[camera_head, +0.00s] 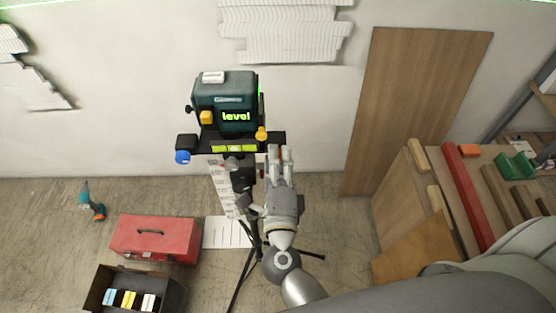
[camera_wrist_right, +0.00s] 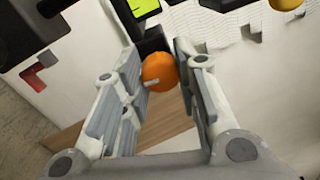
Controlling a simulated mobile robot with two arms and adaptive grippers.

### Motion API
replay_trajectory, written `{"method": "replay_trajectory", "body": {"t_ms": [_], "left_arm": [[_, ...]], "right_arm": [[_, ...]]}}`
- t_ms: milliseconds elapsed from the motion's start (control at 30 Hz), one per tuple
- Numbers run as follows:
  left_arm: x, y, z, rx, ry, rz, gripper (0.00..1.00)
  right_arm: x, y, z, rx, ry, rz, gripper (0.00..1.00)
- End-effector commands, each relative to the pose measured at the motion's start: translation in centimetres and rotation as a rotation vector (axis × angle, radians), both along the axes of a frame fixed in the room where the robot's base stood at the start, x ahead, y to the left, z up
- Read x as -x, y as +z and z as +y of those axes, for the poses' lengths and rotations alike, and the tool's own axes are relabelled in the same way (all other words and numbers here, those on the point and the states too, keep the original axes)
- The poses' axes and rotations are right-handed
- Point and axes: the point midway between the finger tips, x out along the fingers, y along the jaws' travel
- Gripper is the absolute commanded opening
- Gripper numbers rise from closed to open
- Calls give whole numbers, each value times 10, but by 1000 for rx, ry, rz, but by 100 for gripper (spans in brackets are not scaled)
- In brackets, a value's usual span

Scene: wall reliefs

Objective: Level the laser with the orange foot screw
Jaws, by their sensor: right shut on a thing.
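The laser (camera_head: 225,100) is a dark teal box on a black levelling base (camera_head: 207,144) on a tripod. Its display (camera_head: 236,116) reads "level" in green. A yellow-green vial (camera_head: 234,148) is on the base's front; its bubble is too small to judge. My right gripper (camera_head: 279,152) is at the base's right end. In the right wrist view, it is shut on the orange foot screw (camera_wrist_right: 159,72), between its fingertips. My left gripper is out of view.
Tripod legs (camera_head: 240,281) spread below. A red toolbox (camera_head: 155,238) and an open dark box (camera_head: 125,289) stand on the floor at left, near a teal drill (camera_head: 91,202). A wooden panel (camera_head: 415,95) leans on the wall; a workbench with timber (camera_head: 468,195) is at right.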

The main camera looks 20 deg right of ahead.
Motion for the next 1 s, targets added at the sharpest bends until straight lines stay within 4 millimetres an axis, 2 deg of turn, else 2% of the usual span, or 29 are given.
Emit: {"method": "replay_trajectory", "body": {"t_ms": [400,433,600,1000], "left_arm": [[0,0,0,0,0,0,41],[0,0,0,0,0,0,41],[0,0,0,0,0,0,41],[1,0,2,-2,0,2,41]], "right_arm": [[0,-2,0,-8,0,2,4],[0,-2,0,-8,1,2,30],[0,-1,0,-8,1,1,51],[6,-1,2,-6,2,0,51]]}}
